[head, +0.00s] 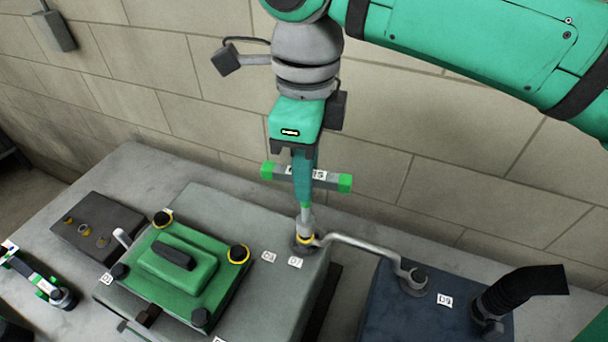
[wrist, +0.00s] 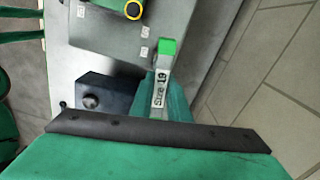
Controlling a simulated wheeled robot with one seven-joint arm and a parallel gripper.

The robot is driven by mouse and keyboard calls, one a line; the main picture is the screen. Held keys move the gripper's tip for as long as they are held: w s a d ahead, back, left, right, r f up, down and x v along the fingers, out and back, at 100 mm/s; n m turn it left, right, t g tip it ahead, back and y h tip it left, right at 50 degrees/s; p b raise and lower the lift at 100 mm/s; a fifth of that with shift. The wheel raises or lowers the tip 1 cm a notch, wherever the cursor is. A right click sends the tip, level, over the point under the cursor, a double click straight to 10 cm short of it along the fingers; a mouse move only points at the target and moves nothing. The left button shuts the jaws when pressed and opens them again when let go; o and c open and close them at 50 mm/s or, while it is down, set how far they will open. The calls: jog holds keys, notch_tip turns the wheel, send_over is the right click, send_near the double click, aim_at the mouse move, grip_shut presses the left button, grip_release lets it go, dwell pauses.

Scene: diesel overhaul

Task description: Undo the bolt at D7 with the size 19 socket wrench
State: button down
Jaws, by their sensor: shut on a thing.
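The size 19 socket wrench (head: 345,183) has a grey crossbar with green ends. Its "Size 19" label reads clearly in the wrist view (wrist: 160,90). My gripper (head: 303,185) is shut on the wrench and points down, with the shaft upright below it. The grey socket (head: 307,221) stands over the pipe flange at the engine block's right edge, at a yellow ring (head: 306,239). The label in front of it (head: 295,262) seems to read D7. The bolt head is hidden by the socket; how deeply it is seated I cannot tell. The wrist view hides the socket.
A bent pipe (head: 360,243) runs right to a blue block (head: 375,300) labelled D9, with a black hose (head: 520,288). A green cover (head: 170,285) with corner bolts is to the left. Another tool (head: 40,280) lies far left beside a dark tray (head: 97,212). A wall stands close behind.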

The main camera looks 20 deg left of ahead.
jog(key=shift+f, duration=0.1)
jog(key=shift+w+f, duration=0.1)
jog(key=shift+f, duration=0.55)
jog(key=n, duration=0.6)
jog(key=shift+a, duration=0.1)
jog(key=n, duration=0.5)
jog(key=shift+n, duration=0.3)
jog(key=n, duration=0.4)
jog(key=shift+r+n, duration=0.1)
jog(key=shift+n, duration=0.3)
jog(key=n, duration=0.5)
jog(key=shift+r, duration=0.15)
